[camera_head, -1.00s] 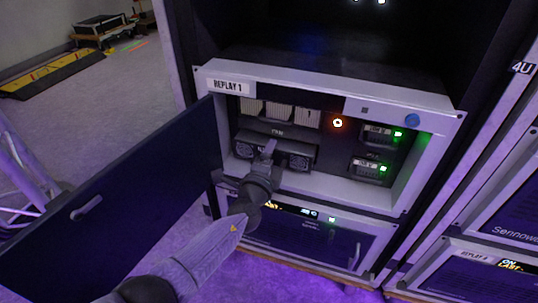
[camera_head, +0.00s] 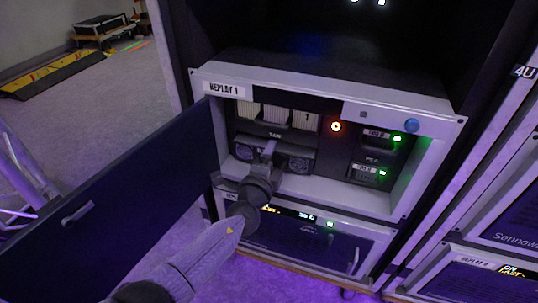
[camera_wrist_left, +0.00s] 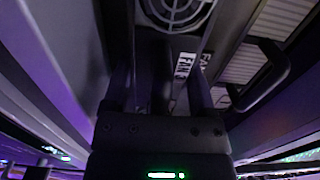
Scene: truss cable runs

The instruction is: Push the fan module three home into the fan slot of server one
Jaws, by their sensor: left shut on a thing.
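Server one is the light-framed unit marked REPLAY 1 (camera_head: 224,89), with its front door swung open to the left. The dark fan module (camera_head: 298,163) sits in the lower left of its bay, with round grilles on either side of my gripper. My left gripper (camera_head: 268,150) is shut on the module's middle, reaching in from below. In the left wrist view, a round fan grille (camera_wrist_left: 175,10) and a label reading FAN 3 (camera_wrist_left: 184,68) show by the fingers (camera_wrist_left: 160,85). The fingers hide the grip, and I cannot tell how deep the module sits. My right gripper is out of view.
The open door (camera_head: 120,200) stands left of my arm. Another unit (camera_head: 300,235) lies directly below. The bay's right floor is bare.

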